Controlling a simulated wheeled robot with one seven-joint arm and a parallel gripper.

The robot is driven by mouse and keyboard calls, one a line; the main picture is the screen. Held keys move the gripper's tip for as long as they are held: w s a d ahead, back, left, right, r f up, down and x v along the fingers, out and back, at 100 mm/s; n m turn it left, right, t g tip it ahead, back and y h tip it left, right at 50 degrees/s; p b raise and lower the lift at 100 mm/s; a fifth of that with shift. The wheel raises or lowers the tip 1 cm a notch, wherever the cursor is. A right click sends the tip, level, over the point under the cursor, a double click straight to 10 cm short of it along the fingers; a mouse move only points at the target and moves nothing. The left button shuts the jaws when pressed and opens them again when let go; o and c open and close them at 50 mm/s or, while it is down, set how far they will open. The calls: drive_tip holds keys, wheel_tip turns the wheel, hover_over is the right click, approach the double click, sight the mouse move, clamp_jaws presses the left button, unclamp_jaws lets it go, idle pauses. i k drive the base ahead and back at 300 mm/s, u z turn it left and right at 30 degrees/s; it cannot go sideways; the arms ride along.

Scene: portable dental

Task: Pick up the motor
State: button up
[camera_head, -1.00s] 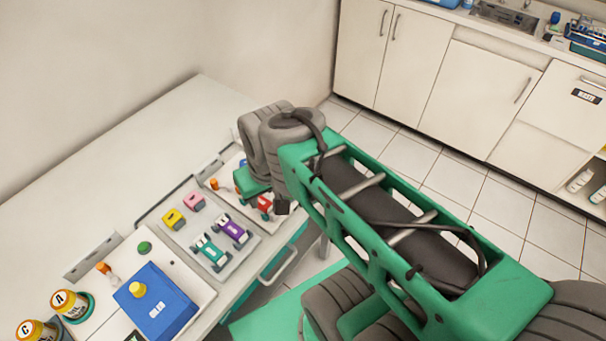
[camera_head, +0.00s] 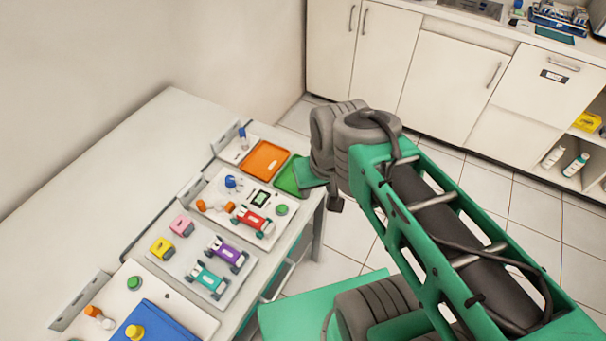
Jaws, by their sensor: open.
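I cannot tell for sure which of the small parts is the motor. On the bench, a white board (camera_head: 228,222) carries a red wheeled part (camera_head: 251,220), a blue round part (camera_head: 232,183) and a small dark-framed screen (camera_head: 260,198). A grey board (camera_head: 187,262) nearer holds a purple wheeled part (camera_head: 228,253), a teal wheeled part (camera_head: 209,280), a yellow block (camera_head: 162,247) and a pink block (camera_head: 182,226). My arm reaches over the floor right of the bench. My gripper does not show clearly; the arm's end joints hide it.
An orange tray (camera_head: 264,160) and a green tray (camera_head: 291,177) lie at the bench's far end. A blue box (camera_head: 158,327) with a yellow knob sits at the near end. White cabinets (camera_head: 400,75) line the back. The bench's left part is clear.

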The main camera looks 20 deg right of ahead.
sight(258, 222)
drive_tip(key=u, duration=4)
drive_tip(key=k, duration=1.05)
drive_tip(key=u, duration=0.15)
